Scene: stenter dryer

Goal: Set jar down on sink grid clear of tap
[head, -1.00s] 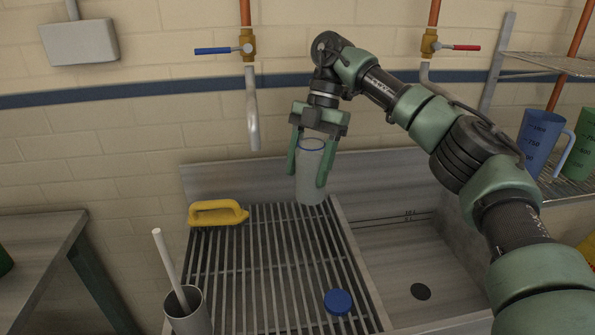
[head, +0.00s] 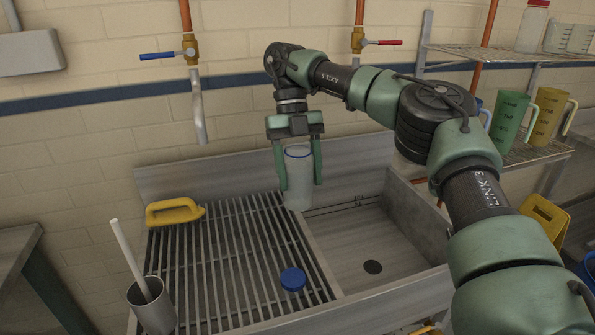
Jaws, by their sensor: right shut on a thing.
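My right gripper (head: 298,182) is shut on a clear, pale jar (head: 298,160) with a blue ring at its top, one finger on each side. The jar is upright. Its base shows at the back right edge of the sink grid (head: 215,260), by the border with the bare basin; whether it touches anything is not clear. The blue-lever tap (head: 190,50) has its spout (head: 198,120) left of the jar, with a visible gap in the picture. The red-lever tap (head: 358,40) is up to the right, its lower part hidden by my arm. My left gripper is out of view.
A yellow-handled brush (head: 174,211) lies at the grid's back left. A blue lid (head: 293,279) lies at its front right, and a metal cup (head: 152,305) with a white stick stands front left. The grid's middle is bare. The basin (head: 350,240) is empty.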

